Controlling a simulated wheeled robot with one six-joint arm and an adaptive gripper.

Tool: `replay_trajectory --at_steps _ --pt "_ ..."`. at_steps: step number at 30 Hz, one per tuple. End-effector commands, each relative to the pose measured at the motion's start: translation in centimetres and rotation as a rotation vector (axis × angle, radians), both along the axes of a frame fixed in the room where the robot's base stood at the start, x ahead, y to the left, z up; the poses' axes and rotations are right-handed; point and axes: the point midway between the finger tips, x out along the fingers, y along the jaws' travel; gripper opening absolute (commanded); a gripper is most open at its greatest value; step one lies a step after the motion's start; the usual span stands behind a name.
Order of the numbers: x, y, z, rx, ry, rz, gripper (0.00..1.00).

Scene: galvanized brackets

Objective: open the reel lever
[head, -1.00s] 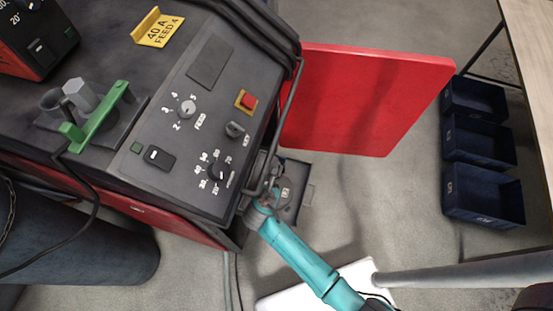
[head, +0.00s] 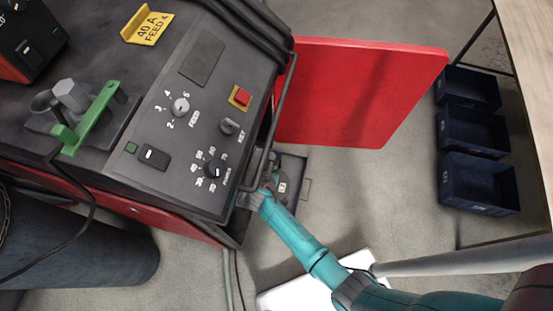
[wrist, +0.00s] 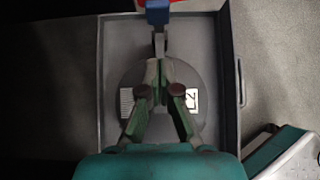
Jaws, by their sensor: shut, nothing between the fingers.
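In the wrist view, the reel (wrist: 170,122) is a grey disc with a white label, lying in a shallow grey tray (wrist: 228,60). A blue-tipped lever (wrist: 158,14) on a grey stem stands at the top of this view, above the reel. My gripper (wrist: 158,72) is shut and empty over the reel, its fingertips close to the lever's stem. I cannot tell whether they touch it. In the head view, the tray (head: 294,196) shows partly beside the machine, and my gripper is hidden at the machine's side. The lever is not visible there.
The dark machine (head: 205,65) with dials and switches stands left of my arm. Its red door (head: 360,95) is swung open at the right. Dark blue bins (head: 478,185) stand at the far right. Open floor lies between door and bins.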

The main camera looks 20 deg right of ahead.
Motion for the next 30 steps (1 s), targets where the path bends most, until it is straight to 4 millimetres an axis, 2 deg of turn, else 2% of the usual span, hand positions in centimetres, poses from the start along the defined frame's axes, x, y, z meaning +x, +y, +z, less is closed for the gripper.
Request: replay_trajectory --at_steps 5,12,30 --pt "1.7 -1.3 -2.1 -0.001 0.002 -0.001 0.00" --pt "4.2 -3.0 -1.9 -0.001 -0.001 -0.001 0.00" --pt "4.8 -3.4 -1.9 0.003 0.004 0.000 0.00"
